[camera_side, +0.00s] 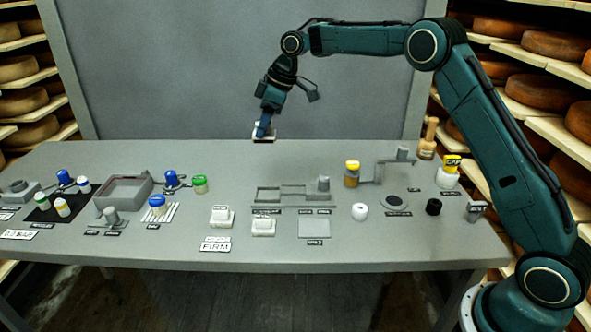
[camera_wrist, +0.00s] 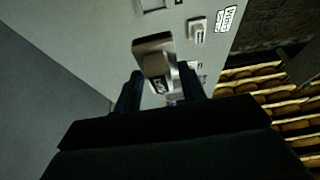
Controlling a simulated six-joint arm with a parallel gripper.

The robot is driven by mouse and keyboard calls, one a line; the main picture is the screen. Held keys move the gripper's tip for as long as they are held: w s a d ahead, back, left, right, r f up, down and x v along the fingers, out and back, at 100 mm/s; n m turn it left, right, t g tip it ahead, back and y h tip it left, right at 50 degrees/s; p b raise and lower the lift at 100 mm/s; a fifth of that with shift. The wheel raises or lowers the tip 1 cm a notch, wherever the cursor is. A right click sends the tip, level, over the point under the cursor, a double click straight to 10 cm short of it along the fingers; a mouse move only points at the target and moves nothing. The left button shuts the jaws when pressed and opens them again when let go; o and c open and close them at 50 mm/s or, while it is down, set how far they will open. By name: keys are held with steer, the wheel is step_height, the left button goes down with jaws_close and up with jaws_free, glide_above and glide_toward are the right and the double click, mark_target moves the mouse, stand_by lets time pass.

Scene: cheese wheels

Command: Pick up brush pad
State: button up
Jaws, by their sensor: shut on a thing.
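My gripper (camera_side: 264,129) is over the back edge of the table, pointing down. It is shut on a small pale block with a darker brown-grey part, which I take to be the brush pad (camera_side: 265,138). In the wrist view the brush pad (camera_wrist: 153,46) sits between the two dark fingertips of my gripper (camera_wrist: 160,84), which touch its sides. It seems to be held up near the table's back edge; I cannot tell how far above the surface it is.
Two white blocks (camera_side: 222,216) (camera_side: 263,228) stand on the table's front middle near a FIRM label (camera_side: 215,245). A grey open tray (camera_side: 125,190) and blue-capped jars (camera_side: 157,204) are at left. A yellow-capped jar (camera_side: 351,174) and a grey stand (camera_side: 402,155) are at right. The back middle is clear.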

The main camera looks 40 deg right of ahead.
steer(key=shift+r, duration=1.05)
steer(key=shift+s, duration=0.15)
steer(key=shift+s+r, duration=0.25)
steer(key=shift+s, duration=0.6)
glide_above(307, 228)
steer(key=d, duration=0.1)
steer(key=shift+s+d+f, duration=0.15)
steer(key=shift+s+f, duration=0.3)
steer(key=shift+s, duration=0.2)
steer(key=shift+f, duration=0.1)
step_height(307, 228, down, 20)
steer(key=shift+r, duration=0.1)
stand_by(0.4)
